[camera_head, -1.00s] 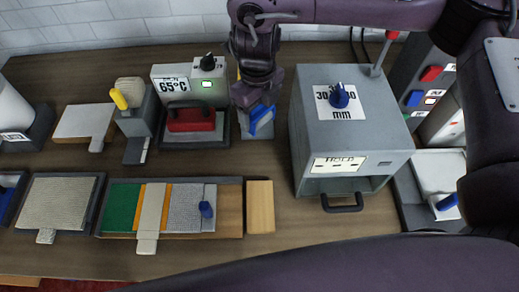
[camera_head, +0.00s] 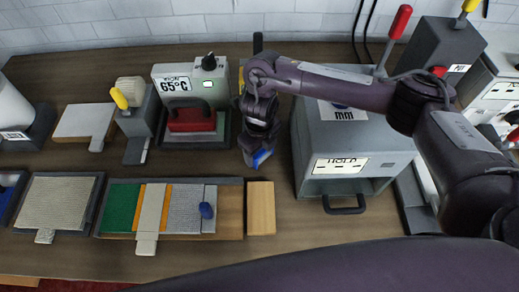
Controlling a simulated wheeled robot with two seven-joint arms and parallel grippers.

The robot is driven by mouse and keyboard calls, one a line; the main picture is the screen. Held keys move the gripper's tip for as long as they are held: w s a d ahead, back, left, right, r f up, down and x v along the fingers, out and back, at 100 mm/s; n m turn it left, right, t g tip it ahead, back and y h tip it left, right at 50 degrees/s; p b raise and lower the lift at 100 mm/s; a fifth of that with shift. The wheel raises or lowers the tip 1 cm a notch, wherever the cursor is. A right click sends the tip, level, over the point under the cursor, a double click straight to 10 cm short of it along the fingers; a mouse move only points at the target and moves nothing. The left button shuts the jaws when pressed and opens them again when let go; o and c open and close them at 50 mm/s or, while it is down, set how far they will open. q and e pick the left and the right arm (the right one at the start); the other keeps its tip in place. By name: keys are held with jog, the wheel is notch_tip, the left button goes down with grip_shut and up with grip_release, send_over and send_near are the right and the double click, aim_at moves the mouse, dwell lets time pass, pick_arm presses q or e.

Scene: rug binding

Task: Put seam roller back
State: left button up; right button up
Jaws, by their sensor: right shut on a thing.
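My right gripper (camera_head: 259,142) reaches in from the right and points down over the bench, between the red-handled press and the grey machine. It is shut on what appears to be the seam roller (camera_head: 262,157), of which only a blue and pale part shows below the fingers. The rest of it is hidden by the gripper. I cannot tell whether it touches the bench or anything under it. My left gripper is not in view.
The 65°C heater with red-handled iron (camera_head: 191,121) is close left of the gripper. The grey machine (camera_head: 345,142) stands close right. A wooden block (camera_head: 261,209) and a carpet tray (camera_head: 231,213) lie in front. Behind the gripper rises a black upright handle (camera_head: 257,43).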

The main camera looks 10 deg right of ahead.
jog(key=shift+f, duration=0.15)
jog(key=o, duration=1)
notch_tip(320, 180, up, 11)
jog(key=shift+f, duration=0.1)
jog(key=shift+r, duration=0.8)
